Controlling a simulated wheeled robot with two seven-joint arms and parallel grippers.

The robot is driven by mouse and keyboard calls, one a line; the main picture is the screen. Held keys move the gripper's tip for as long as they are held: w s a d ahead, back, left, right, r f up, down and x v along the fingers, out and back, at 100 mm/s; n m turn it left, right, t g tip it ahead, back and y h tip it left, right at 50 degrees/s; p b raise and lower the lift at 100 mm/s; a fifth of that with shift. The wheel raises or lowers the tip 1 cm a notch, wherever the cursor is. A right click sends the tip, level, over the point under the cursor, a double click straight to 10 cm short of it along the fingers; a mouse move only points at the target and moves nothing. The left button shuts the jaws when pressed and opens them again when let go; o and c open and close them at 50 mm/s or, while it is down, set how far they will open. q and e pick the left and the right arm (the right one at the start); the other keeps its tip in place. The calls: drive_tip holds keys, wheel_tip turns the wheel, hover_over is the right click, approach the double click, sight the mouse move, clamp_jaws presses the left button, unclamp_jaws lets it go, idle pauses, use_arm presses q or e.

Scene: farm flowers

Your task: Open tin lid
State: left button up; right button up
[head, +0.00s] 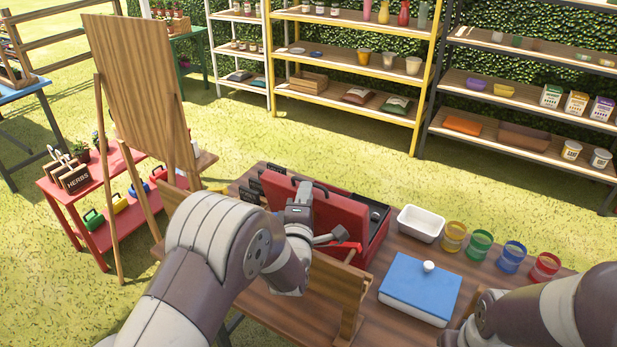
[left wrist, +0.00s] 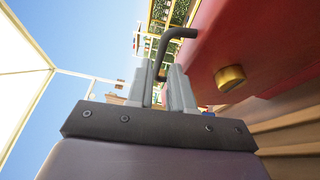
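The red metal tin (head: 378,240) stands on the wooden table, and its red lid (head: 330,215) is raised at a steep tilt. Part of the dark inside shows at the right. A black handle (head: 318,186) sits on the lid. My left gripper (head: 303,190) is at this handle. In the left wrist view the handle (left wrist: 178,33) bends down between the two fingers of the left gripper (left wrist: 165,85), which look closed around it. The lid's red face (left wrist: 240,45) with a brass knob (left wrist: 231,77) is close at right. My right gripper is not in view.
A white tray (head: 420,224), several paint jars (head: 480,244) and a white box with a blue lid (head: 420,284) stand right of the tin. A wooden easel (head: 140,90) stands at left. My right forearm covers the table's lower right.

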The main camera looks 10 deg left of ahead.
use_arm(q)
drive_tip(key=w, duration=0.3)
drive_tip(key=shift+w+a+p, duration=0.1)
drive_tip(key=shift+w+p, duration=0.15)
drive_tip(key=shift+p, duration=0.1)
drive_tip(key=shift+w+r, duration=0.25)
drive_tip(key=shift+r, duration=0.05)
drive_tip(key=shift+w+f, duration=0.25)
drive_tip(key=shift+w, duration=0.2)
drive_tip(key=shift+s, duration=0.1)
clamp_jaws()
drive_tip(key=shift+w+r+p, duration=0.25)
drive_tip(key=shift+w+p, duration=0.05)
drive_tip(key=w+d+m+g+b, duration=0.1)
drive_tip(key=w+d+g, duration=0.1)
drive_tip(key=w, duration=0.4)
drive_tip(key=shift+w+d+r, duration=0.35)
drive_tip(key=shift+r, duration=0.05)
